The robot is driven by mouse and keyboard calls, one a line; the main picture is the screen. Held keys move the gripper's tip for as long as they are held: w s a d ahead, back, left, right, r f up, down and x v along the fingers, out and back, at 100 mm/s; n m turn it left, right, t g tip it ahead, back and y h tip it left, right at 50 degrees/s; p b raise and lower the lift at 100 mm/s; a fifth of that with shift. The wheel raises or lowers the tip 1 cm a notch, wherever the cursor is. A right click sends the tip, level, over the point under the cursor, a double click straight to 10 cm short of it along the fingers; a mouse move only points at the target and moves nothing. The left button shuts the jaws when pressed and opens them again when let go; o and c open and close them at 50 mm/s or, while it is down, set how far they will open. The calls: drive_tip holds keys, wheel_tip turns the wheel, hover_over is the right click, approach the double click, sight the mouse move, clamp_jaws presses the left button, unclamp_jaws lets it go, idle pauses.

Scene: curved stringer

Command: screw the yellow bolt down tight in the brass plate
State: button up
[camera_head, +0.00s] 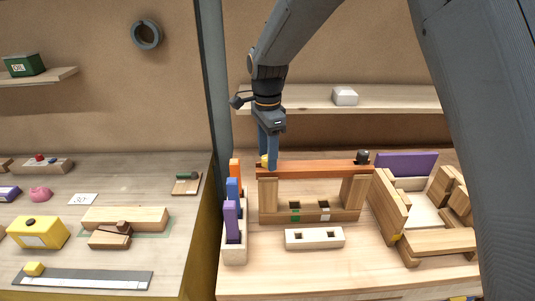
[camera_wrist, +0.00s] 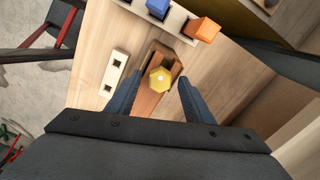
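The yellow bolt (camera_wrist: 160,79) shows its faceted head with a pale centre in the wrist view. It sits at one end of a reddish-brown bar (camera_wrist: 145,104). In the head view the bolt (camera_head: 264,161) is at the bar's left end, partly behind my gripper (camera_head: 268,158). In the wrist view my gripper (camera_wrist: 160,82) is open, its blue fingers apart on either side of the bolt, with visible gaps. I cannot tell how deep the bolt sits, and I cannot make out a separate brass plate.
The bar (camera_head: 320,170) spans two wooden posts; a black knob (camera_head: 363,157) stands at its right end. A rack (camera_head: 234,248) with purple, blue and orange blocks is close on the left. A pale two-hole block (camera_head: 314,238) lies in front. Wooden parts (camera_head: 430,243) crowd the right.

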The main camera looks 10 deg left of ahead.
drive_tip(key=n, duration=1.2)
drive_tip(key=shift+r, duration=0.4)
idle(0.3)
drive_tip(key=c, duration=1)
drive_tip(key=shift+c, duration=0.2)
drive_tip(key=shift+o, duration=0.4)
drive_tip(key=m, duration=0.4)
drive_tip(key=shift+m, duration=0.3)
drive_tip(key=m, duration=0.3)
drive_tip(key=shift+m, duration=0.3)
drive_tip(key=shift+c, duration=0.2)
